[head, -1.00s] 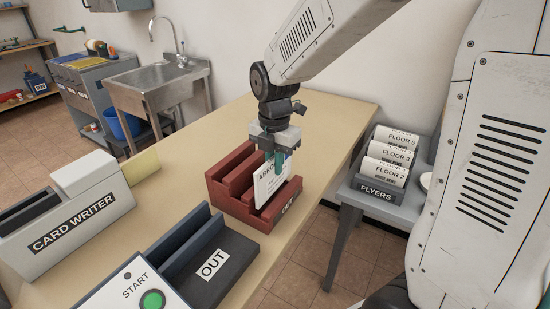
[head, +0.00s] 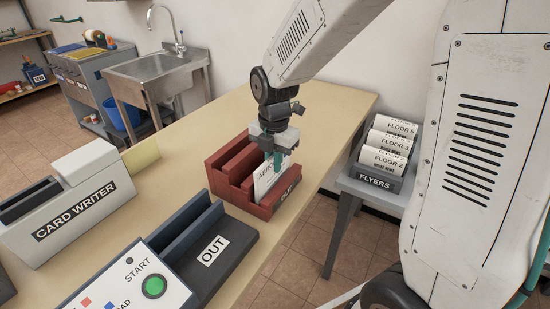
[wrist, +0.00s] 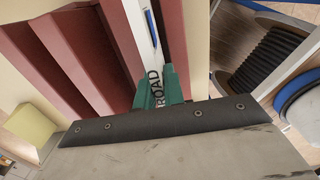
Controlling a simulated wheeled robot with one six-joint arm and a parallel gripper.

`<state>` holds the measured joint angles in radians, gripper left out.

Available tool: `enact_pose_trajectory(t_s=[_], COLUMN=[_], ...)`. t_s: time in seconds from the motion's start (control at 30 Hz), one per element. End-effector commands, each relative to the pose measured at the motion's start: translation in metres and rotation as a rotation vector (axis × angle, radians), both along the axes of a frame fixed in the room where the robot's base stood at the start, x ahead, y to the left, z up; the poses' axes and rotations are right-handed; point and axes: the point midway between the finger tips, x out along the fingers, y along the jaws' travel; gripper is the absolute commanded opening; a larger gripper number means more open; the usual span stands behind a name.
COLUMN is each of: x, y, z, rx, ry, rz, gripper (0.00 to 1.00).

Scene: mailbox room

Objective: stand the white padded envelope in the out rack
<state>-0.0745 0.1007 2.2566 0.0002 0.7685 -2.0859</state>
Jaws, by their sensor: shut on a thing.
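The white envelope (head: 265,181), printed with what reads as ABROAD, stands nearly upright in the front slot of the red rack (head: 227,186), whose end is labelled OUT. My gripper (head: 275,160) is above the rack, its green fingers shut on the envelope's upper edge. The wrist view shows the green fingers (wrist: 162,88) around the lettered part of the envelope (wrist: 139,22), beside the red rack walls (wrist: 70,50). The envelope's lower edge is hidden inside the rack, so I cannot tell whether it touches the slot floor.
A dark tray (head: 232,262), also labelled OUT, and a START button panel (head: 120,285) are in front. A card writer (head: 55,220) stands left. A flyers rack (head: 372,181) is on a side table at right. The bench (head: 325,110) is clear behind the red rack.

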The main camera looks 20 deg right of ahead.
Motion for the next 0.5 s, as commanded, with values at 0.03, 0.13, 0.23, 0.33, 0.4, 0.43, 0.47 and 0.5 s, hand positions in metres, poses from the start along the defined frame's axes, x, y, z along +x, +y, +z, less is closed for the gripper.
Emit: enact_pose_trajectory(t_s=[0.03,0.13,0.23,0.33,0.4,0.43,0.47,0.5], x=[-0.0061,-0.0065,-0.0059,-0.0052,-0.0047,-0.0046,-0.0044,-0.0040], y=[-0.0004,-0.0005,-0.0005,-0.0006,-0.0006,-0.0006,-0.0006,-0.0005], z=[-0.0143,-0.0167,-0.0173,-0.0177,-0.0181,-0.0182,-0.0184,-0.0186], rx=[-0.002,-0.002,-0.002,-0.002,-0.003,-0.003,-0.002,-0.002], ry=[0.023,0.021,0.023,0.023,0.024,0.024,0.024,0.024], rz=[-0.001,-0.001,-0.001,-0.001,-0.001,-0.001,-0.001,-0.001], gripper=[0.00,0.00,0.00,0.13,0.29,0.29,0.30,0.30])
